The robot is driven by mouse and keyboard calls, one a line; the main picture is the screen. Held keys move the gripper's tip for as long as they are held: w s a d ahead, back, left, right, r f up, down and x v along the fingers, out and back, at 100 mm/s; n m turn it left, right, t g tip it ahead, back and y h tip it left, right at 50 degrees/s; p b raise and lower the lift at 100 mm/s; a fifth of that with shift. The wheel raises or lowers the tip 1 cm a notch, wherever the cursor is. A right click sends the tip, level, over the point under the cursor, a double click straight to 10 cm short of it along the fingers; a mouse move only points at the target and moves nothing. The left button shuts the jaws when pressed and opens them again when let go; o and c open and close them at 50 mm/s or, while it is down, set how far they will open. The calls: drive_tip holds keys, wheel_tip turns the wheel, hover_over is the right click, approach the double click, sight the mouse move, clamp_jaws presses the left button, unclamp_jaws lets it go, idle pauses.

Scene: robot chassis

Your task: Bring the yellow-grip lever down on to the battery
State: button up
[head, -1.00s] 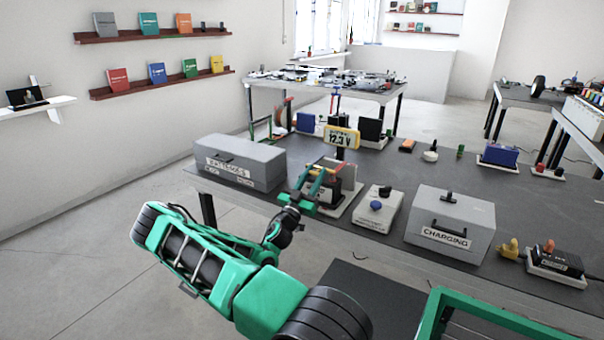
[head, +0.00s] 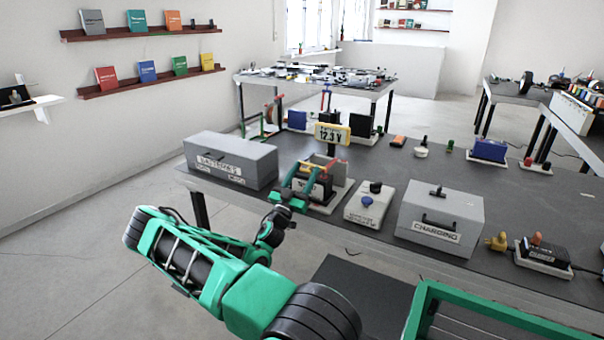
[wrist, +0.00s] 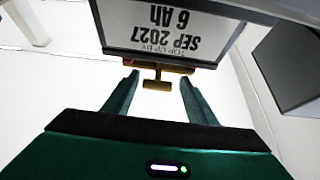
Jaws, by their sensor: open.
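The battery (head: 318,186) is a dark block with a white label, seated in a pale holder on the grey bench. In the wrist view its label (wrist: 165,35) appears upside down. The lever's yellow grip (wrist: 156,85) is a short crosspiece on a stem below a red bar (wrist: 165,68), at the battery's lower edge in that picture. My gripper (wrist: 158,80) is open, with one finger on each side of the yellow grip and a gap on both sides. In the head view my gripper (head: 300,180) is at the battery's near left side and partly hides it.
A voltage display (head: 332,133) stands behind the battery. A grey box (head: 232,160) is close on the left. A pale unit with a blue knob (head: 367,203) and a grey charging box (head: 440,220) are on the right. Open floor lies left of the bench.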

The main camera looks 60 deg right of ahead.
drive_tip(key=shift+a, duration=0.1)
drive_tip(key=v, duration=1)
drive_tip(key=shift+a+f, duration=0.25)
drive_tip(key=shift+a, duration=0.05)
drive_tip(key=shift+w, duration=0.15)
